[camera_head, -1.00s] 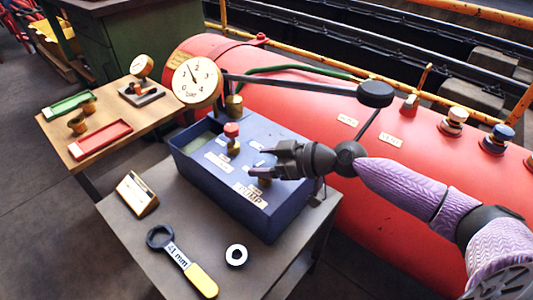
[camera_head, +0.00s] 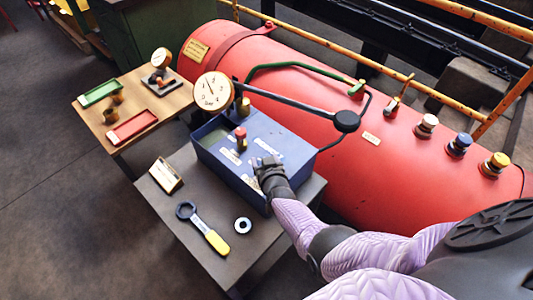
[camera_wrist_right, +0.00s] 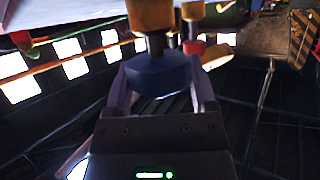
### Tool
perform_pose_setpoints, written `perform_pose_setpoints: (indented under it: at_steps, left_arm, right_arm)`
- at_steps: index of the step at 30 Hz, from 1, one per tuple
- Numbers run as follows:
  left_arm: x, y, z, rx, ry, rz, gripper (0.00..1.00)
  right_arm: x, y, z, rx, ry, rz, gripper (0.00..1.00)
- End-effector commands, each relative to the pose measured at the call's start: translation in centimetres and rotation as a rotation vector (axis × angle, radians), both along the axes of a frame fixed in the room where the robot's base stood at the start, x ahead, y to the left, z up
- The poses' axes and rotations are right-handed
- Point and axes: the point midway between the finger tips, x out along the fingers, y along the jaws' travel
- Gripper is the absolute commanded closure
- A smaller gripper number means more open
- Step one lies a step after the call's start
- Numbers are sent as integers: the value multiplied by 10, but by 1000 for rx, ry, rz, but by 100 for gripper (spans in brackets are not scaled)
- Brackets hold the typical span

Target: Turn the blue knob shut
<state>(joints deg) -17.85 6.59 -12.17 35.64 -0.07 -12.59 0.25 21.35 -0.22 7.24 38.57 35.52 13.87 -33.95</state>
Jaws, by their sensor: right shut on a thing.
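The blue knob (camera_wrist_right: 160,78) fills the middle of the right wrist view, on a dark stem below a brass body (camera_wrist_right: 151,15). My right gripper (camera_wrist_right: 157,92) is shut on it, one finger on each side. In the head view my right gripper (camera_head: 265,166) is at the front right of the top of the blue pump box (camera_head: 228,180) and hides the knob there. A red knob (camera_head: 240,132) stands farther back on the box, apart from the gripper. My left gripper is not in view.
The red boiler (camera_head: 330,105) lies behind, with white, blue (camera_head: 459,145) and yellow valve knobs. A pressure gauge (camera_head: 212,91) and a long lever (camera_head: 290,103) stand over the box. A spanner (camera_head: 205,228) and a ring (camera_head: 243,225) lie on the grey table (camera_head: 180,215).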

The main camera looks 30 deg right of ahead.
Motion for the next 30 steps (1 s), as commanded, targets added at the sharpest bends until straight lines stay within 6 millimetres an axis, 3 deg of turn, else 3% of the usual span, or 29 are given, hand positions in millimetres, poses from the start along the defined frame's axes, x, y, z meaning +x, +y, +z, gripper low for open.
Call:
perform_pose_setpoints:
  at_steps: [5,15,30]
  left_arm:
    - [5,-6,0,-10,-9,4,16]
    - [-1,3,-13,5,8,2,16]
    - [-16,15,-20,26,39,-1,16]
  right_arm:
    - [2,2,0,6,-1,-155,87]
    - [2,1,-2,2,-1,-393,86]
    - [2,-1,0,-2,-3,-523,86]
